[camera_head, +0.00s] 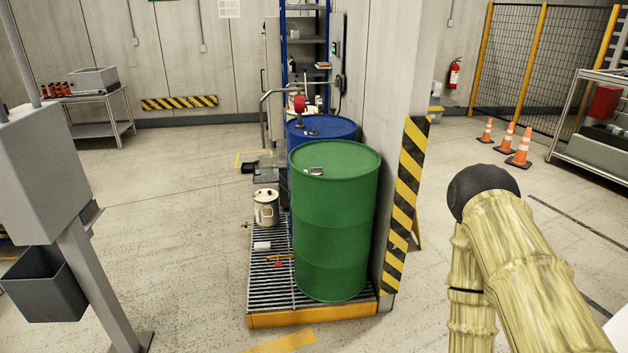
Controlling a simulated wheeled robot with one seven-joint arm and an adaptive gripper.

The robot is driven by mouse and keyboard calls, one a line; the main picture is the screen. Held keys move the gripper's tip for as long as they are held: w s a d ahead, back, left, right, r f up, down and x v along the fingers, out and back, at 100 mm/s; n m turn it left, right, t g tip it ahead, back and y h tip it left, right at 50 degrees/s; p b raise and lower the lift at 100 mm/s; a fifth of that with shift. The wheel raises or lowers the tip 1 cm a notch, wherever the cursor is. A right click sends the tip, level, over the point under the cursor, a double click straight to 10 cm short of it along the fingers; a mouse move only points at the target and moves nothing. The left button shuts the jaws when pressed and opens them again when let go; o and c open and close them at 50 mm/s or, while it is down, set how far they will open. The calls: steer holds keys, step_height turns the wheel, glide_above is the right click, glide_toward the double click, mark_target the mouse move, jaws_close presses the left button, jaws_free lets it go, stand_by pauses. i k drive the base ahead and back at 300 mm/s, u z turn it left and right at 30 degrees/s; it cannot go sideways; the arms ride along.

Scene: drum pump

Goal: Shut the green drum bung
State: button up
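The green drum (336,232) stands upright on a grated pallet in the middle of the view. A small metallic fitting, which looks like the bung (316,171), sits on its lid near the front left rim. It is too small to tell whether it is open or shut. My arm, in a yellowish sleeve with a dark rounded joint, shows at the lower right, apart from the drum. My gripper is not in view.
A blue drum (320,129) with a red-topped fitting stands behind the green one. A cream can (266,208) stands left on the grated pallet (272,283). A striped wall corner (405,200) rises close right of the drum. A grey stand (90,255) is at left; floor between is clear.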

mark_target(317, 171)
steer(key=u, duration=1.45)
steer(key=i, duration=1.85)
steer(key=z, duration=0.5)
